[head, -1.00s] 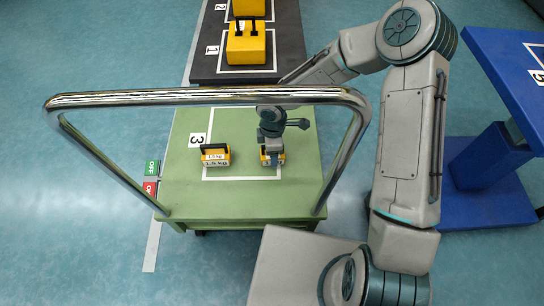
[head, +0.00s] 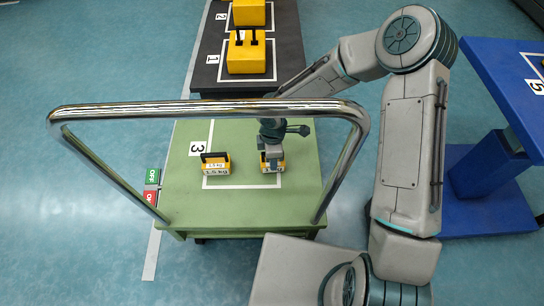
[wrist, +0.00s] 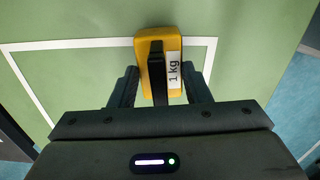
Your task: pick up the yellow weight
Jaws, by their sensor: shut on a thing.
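A yellow weight (head: 271,166) with a black handle and a white label is on the green table, at the right part of the white outline near the number 3. In the wrist view this weight (wrist: 146,48) reads 1 kg. My gripper (head: 273,150) is down at it from above, shut on it, with a finger on each side of the handle. The gripper (wrist: 159,72) hides the near end of the weight. A second yellow weight (head: 216,168), labelled 1.5 kg, stands apart to the left on the same table.
A shiny metal rail (head: 205,110) arches over the green table (head: 240,208). A dark platform (head: 205,75) with larger yellow blocks (head: 246,58) lies behind. A blue stand (head: 490,70) is at the right.

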